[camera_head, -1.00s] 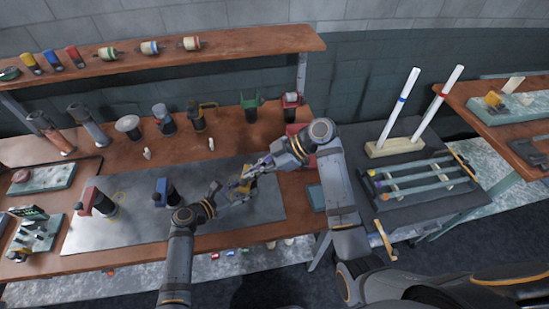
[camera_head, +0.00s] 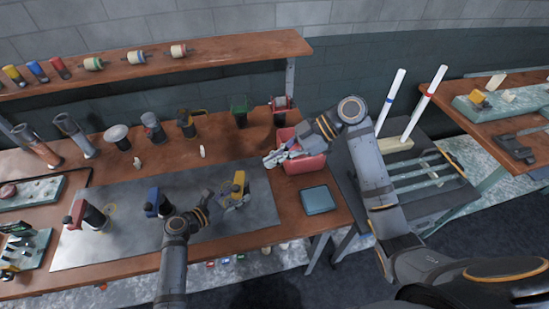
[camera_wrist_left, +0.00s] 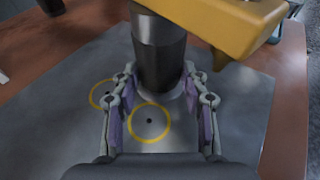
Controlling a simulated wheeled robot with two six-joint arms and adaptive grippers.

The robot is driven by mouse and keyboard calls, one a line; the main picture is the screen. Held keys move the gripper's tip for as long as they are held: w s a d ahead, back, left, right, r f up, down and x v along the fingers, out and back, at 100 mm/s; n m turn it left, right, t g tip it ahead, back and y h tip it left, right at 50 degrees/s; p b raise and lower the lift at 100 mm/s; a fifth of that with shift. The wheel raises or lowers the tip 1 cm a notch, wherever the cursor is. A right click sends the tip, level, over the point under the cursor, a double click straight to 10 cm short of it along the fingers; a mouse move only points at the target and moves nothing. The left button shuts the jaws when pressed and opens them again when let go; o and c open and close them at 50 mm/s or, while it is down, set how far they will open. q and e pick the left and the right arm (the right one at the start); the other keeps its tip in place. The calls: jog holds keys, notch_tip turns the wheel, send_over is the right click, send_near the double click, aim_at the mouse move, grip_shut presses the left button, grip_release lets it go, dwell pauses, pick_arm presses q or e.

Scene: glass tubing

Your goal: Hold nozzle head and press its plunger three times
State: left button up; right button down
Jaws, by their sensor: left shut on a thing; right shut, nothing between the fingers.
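The nozzle head has a yellow top (camera_head: 239,182) and stands over the right part of the grey metal mat. In the left wrist view its yellow top (camera_wrist_left: 215,22) fills the upper right, above a dark cylindrical body (camera_wrist_left: 160,62). My left gripper (camera_head: 232,200) is shut on that body, one finger on each side; its fingers also show in the left wrist view (camera_wrist_left: 158,78). The plunger cannot be made out clearly. My right gripper (camera_head: 272,160) is shut and empty, to the right of the nozzle head and apart from it, by the red bin.
A red bin (camera_head: 305,165) and a blue-grey box (camera_head: 319,200) are on the right of the bench. Red (camera_head: 75,214) and blue (camera_head: 152,203) handled tools stand on the mat (camera_head: 125,228). Several tools line the back. The mat's front is mostly clear.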

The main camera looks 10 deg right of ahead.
pick_arm(q)
jog(key=shift+f, duration=0.15)
jog(key=o, duration=0.9)
